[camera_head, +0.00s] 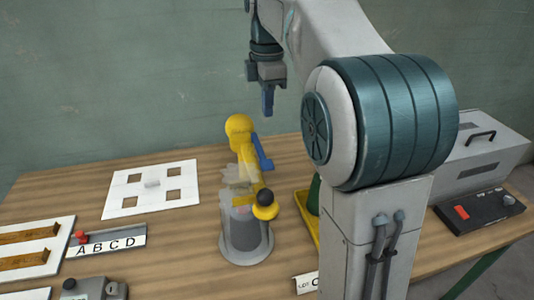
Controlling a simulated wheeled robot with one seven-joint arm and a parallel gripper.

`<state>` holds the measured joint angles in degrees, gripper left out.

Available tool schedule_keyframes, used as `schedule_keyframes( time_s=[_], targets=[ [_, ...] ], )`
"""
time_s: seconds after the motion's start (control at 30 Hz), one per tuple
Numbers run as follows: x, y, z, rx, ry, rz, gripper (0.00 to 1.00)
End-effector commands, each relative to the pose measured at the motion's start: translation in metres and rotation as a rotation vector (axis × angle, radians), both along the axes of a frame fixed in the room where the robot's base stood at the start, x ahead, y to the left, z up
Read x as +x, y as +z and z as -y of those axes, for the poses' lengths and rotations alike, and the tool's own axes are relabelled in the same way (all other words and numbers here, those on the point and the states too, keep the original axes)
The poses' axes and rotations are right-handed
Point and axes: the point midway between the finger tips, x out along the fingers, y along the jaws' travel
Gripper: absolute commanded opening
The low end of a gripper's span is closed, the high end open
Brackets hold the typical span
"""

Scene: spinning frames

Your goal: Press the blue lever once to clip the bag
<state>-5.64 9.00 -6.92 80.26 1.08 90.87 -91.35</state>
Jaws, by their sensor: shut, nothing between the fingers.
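The blue lever (263,152) sticks out on the right side of a yellow clipping device (239,126) with a rounded head. A pale see-through bag (236,178) shows in front of the device, above a grey round stand (246,238). Its outline is hard to make out.
My arm hides part of the right side, including much of a yellow tray (304,222). A white board with square holes (121,188) and an ABCD panel (131,241) are at left. A grey case (504,148) and a black switch panel (483,222) are at right.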

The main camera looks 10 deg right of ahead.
Motion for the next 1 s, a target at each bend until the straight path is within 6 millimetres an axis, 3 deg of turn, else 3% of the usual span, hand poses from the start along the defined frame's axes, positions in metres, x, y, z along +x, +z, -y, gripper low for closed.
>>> schedule_keyframes(
  time_s=[0.27, 0.7, 1.0],
  targets=[
    [-0.001, -0.031, 0.000, 0.000, -0.001, -0.003, 0.00],
    [-0.001, -0.118, 0.001, 0.000, -0.002, -0.003, 0.00],
    [0.000, -0.139, 0.001, 0.000, -0.003, 0.001, 0.00]
  ],
)
